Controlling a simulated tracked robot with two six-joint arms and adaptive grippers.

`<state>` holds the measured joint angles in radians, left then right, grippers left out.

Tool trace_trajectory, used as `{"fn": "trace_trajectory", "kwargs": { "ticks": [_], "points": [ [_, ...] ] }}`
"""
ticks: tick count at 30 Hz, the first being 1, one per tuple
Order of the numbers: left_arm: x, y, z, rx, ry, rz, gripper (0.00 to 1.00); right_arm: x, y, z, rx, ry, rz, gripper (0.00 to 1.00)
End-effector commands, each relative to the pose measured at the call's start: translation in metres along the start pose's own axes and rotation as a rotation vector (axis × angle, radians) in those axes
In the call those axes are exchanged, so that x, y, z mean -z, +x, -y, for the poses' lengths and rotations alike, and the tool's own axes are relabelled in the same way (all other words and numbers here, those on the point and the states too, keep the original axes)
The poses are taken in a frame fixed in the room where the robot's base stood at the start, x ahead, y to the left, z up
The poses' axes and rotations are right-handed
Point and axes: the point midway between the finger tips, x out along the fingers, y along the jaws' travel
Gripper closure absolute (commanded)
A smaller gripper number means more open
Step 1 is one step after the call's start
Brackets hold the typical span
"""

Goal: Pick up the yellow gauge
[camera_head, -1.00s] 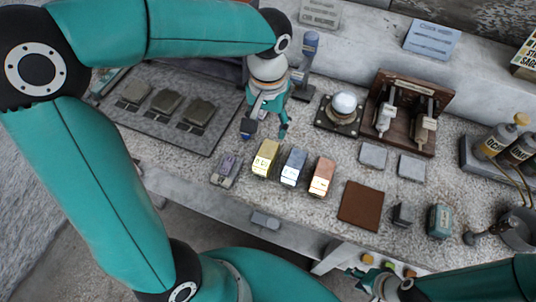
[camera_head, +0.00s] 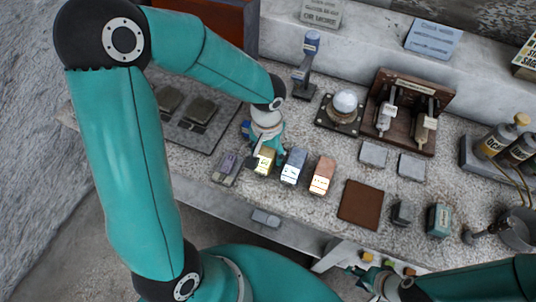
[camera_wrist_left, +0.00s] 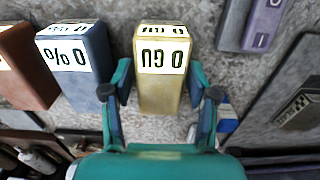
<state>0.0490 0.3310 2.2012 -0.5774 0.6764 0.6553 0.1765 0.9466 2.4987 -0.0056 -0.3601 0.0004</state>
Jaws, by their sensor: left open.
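The yellow gauge (camera_head: 264,160) is a small block with a white, marked label, in a row on the stone bench. It also shows in the left wrist view (camera_wrist_left: 160,90), upright between my fingers. My left gripper (camera_head: 267,163) is open and low over it, one finger on each side. In the left wrist view small gaps seem to remain beside the gauge, and I cannot tell if either finger touches it. My right gripper (camera_head: 372,279) is at the bottom edge, away from the gauge, and its jaws are unclear.
A blue gauge (camera_head: 293,166) stands close to the right of the yellow one, then a copper gauge (camera_head: 321,176). A purple-grey device (camera_head: 227,168) lies to the left. A brown square pad (camera_head: 360,205) and a round white button (camera_head: 344,103) are further right.

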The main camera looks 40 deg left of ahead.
Motion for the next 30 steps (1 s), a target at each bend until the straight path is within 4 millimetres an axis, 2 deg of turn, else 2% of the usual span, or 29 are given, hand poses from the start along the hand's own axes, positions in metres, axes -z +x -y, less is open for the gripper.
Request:
{"fn": "trace_trajectory", "kwargs": {
  "ticks": [30],
  "points": [
    [0.0003, 0.0053, -0.0002, 0.000, 0.000, -0.001, 0.42, 0.0000, 0.0087, -0.0031, 0.000, 0.000, 0.000, 0.60]
  ]
}}
